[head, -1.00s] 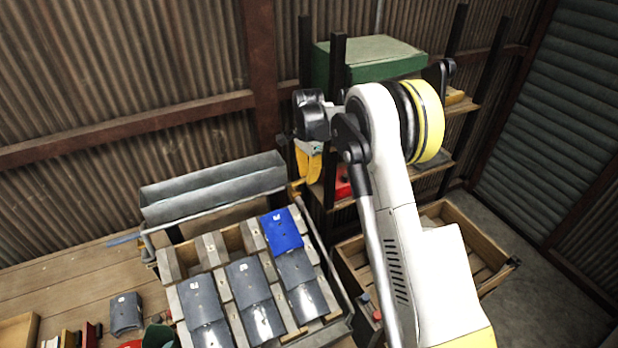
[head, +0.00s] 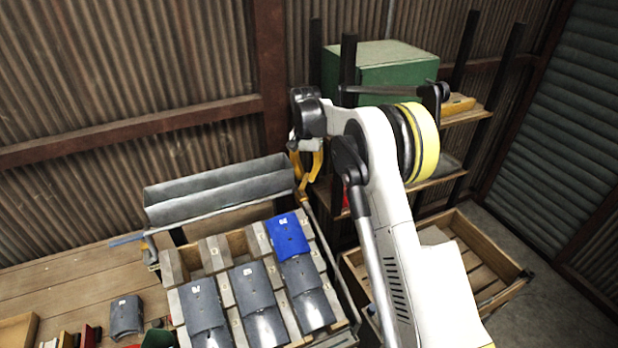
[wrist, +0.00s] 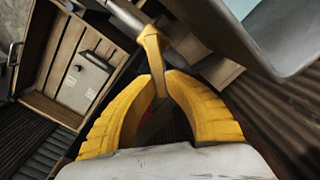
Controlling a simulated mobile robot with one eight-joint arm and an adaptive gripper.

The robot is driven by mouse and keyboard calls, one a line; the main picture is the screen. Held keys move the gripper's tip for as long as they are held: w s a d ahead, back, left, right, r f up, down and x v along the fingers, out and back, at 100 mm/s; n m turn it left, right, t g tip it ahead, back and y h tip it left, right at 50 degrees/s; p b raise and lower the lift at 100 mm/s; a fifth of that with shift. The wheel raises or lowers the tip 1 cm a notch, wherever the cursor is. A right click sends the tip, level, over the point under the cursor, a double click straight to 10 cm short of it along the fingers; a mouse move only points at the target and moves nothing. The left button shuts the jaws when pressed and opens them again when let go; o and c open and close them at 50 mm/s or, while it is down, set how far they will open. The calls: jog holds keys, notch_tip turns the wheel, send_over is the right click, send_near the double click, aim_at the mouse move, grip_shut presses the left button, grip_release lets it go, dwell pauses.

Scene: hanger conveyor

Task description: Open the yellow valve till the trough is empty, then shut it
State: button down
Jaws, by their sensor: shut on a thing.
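The grey metal trough (head: 218,196) runs along the back of the bench in the head view; its near end shows at the upper right of the wrist view (wrist: 285,35). I cannot tell whether liquid is in it. The yellow valve's lever (wrist: 153,57) is at a grey pipe by the trough's right end. My gripper (wrist: 160,82), with yellow ribbed fingers, is shut on the lever, which runs down between the fingers. In the head view my gripper (head: 308,165) is at the trough's right end. The far end of the lever is partly hidden by the fingers.
A sloped rack with grey tiles and one blue tile (head: 287,236) stands in front of the trough. A shelf with a green box (head: 385,75) is close behind my arm. A wooden crate (head: 480,255) is on the floor at the right.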

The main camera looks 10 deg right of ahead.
aim_at(305, 177)
jog(key=shift+a+n, duration=0.2)
jog(key=shift+n, duration=0.2)
jog(key=c, duration=1.4)
grip_release()
notch_tip(305, 177, up, 12)
